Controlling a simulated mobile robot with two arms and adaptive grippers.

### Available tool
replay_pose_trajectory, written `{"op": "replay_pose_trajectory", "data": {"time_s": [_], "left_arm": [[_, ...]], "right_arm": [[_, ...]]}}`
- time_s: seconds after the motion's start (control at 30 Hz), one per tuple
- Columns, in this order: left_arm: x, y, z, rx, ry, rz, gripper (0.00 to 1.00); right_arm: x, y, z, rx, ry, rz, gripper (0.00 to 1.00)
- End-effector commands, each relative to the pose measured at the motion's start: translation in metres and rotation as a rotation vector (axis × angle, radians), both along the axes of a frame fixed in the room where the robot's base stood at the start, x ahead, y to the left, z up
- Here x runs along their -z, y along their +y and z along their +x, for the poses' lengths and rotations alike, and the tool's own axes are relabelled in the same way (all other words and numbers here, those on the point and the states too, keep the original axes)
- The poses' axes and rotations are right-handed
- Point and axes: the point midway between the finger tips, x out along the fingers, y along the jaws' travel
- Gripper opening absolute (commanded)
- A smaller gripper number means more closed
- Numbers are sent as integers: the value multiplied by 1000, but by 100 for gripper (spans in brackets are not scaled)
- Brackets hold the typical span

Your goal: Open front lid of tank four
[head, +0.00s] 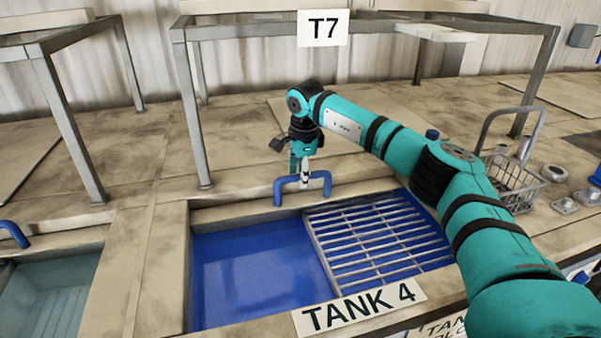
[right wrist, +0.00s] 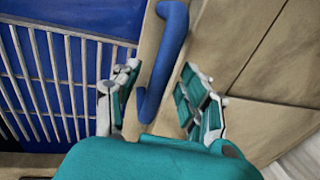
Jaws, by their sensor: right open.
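Tank 4 holds a flat blue surface (head: 255,270), with a grey slatted grate (head: 385,235) over its right part. A white "TANK 4" label (head: 360,307) lies on its front rim. A bent blue handle (head: 289,181) stands at the tank's back edge. My right gripper (head: 303,180) is above and at this handle. In the right wrist view, the blue handle (right wrist: 168,55) passes between the two spread fingers of my open right gripper (right wrist: 160,100); I cannot tell whether they touch it. No raised lid panel can be made out. My left gripper is not in view.
A wire basket (head: 513,180) and small fittings sit at the right. Another open tank (head: 45,290) with a blue handle (head: 14,233) is at the left. The worktop behind the tank is mostly clear.

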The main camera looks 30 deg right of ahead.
Motion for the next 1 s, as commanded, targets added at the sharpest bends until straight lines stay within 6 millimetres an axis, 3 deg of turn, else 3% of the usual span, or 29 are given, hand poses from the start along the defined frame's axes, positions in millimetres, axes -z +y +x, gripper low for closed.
{"op": "replay_pose_trajectory", "data": {"time_s": [0.17, 0.63, 0.8, 1.0], "left_arm": [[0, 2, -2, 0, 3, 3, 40], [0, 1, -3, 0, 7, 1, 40], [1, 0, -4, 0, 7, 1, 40], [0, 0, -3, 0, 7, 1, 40]], "right_arm": [[-12, 1, -2, 0, -2, 0, 43], [-101, 5, -19, 0, -3, 0, 43], [-116, 5, -22, 0, -2, 0, 43], [-118, 5, -23, 0, 0, 0, 43]]}}
